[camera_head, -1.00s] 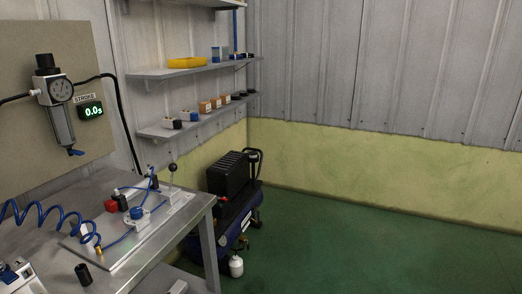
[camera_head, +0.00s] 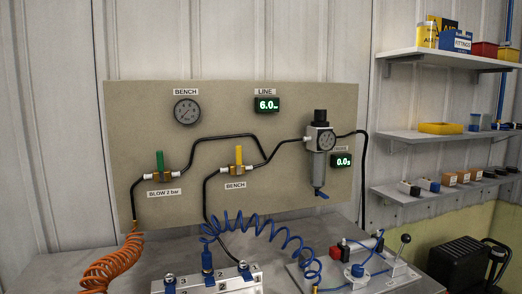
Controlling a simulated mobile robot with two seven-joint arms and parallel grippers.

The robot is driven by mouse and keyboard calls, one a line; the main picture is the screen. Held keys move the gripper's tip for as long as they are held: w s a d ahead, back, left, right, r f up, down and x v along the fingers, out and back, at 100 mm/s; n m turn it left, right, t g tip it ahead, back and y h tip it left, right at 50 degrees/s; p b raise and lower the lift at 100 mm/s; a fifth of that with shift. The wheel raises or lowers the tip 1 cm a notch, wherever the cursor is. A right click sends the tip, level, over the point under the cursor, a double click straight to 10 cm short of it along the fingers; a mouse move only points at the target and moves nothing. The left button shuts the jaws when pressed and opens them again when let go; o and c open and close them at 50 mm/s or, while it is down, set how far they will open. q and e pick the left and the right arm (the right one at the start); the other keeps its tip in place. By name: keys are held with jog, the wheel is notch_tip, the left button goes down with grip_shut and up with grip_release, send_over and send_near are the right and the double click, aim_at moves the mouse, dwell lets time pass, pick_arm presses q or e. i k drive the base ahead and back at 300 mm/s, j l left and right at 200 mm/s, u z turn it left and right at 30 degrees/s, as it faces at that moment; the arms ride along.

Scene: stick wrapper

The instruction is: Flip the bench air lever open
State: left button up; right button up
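The bench air lever is a yellow handle (camera_head: 239,156) on a brass valve body, on the beige panel (camera_head: 285,105) above a label reading BENCH. The yellow handle stands upright, across the roughly level run of the black hose. A similar valve with a green handle (camera_head: 160,161) stands to its left above a label reading BLOW 2 bar. Neither of my grippers shows in the head view.
A steel bench (camera_head: 75,262) stands below the panel. It carries a white valve block (camera_head: 215,281), a coiled blue hose (camera_head: 262,228), a coiled orange hose (camera_head: 112,266) and a plate with a black-knobbed lever (camera_head: 404,240). Shelves (camera_head: 428,136) hang at the right.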

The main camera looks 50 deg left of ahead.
aim_at(239, 158)
jog(key=u, duration=1.65)
jog(key=i+l+u, duration=0.15)
jog(key=l, duration=0.2)
jog(key=l+u, duration=0.2)
jog(key=l, duration=0.15)
jog(key=i+l+u, duration=0.15)
jog(key=l, duration=0.25)
